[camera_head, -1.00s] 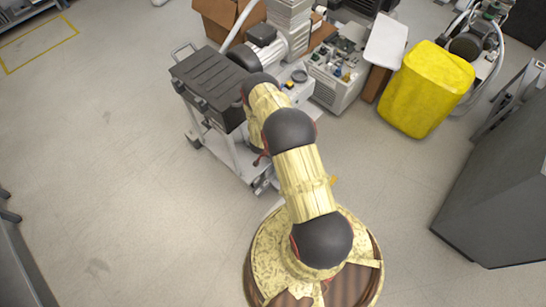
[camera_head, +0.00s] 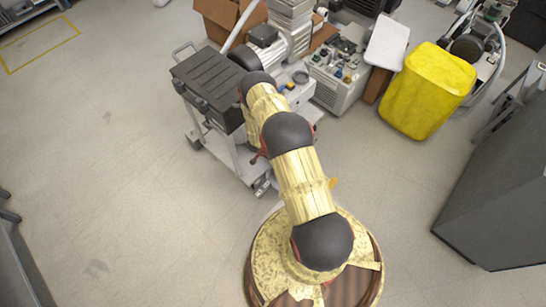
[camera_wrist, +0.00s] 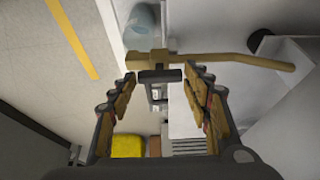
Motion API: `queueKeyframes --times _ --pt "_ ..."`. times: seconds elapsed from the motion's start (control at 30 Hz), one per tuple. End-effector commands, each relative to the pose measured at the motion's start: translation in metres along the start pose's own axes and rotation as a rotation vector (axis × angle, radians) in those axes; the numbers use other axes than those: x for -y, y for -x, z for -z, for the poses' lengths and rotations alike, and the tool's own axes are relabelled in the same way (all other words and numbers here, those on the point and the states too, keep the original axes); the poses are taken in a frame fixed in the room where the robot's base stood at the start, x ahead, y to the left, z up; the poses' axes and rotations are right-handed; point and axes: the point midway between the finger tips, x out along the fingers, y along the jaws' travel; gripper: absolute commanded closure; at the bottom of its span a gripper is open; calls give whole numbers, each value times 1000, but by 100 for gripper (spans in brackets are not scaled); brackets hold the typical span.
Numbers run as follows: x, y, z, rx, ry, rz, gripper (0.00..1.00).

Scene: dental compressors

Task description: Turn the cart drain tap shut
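The brass-coloured drain tap (camera_wrist: 215,59) shows in the wrist view, with a long bent handle reaching to the right and a block at its left end. A dark bracket-like piece (camera_wrist: 160,76) sits just below the block, between my fingertips. My gripper (camera_wrist: 161,77) is open, one finger on each side, with the tips just short of the tap. I cannot tell if either finger touches it. In the head view the cart (camera_head: 237,155) stands beyond my arm, which hides my gripper and the tap.
A black case (camera_head: 212,82) and a motor (camera_head: 264,45) are on the cart. A compressor unit (camera_head: 338,75), a yellow container (camera_head: 428,90) and a cardboard box (camera_head: 222,18) stand nearby. A grey cabinet (camera_head: 500,200) is at the right. Floor at the left is clear.

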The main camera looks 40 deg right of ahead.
Motion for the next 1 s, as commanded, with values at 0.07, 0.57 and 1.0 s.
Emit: queueKeyframes --times 0.07,0.57,1.0 --pt "0 0 0 0 0 0 45" --pt "0 3 0 0 2 1 36" --pt "2 72 1 -1 2 3 36"
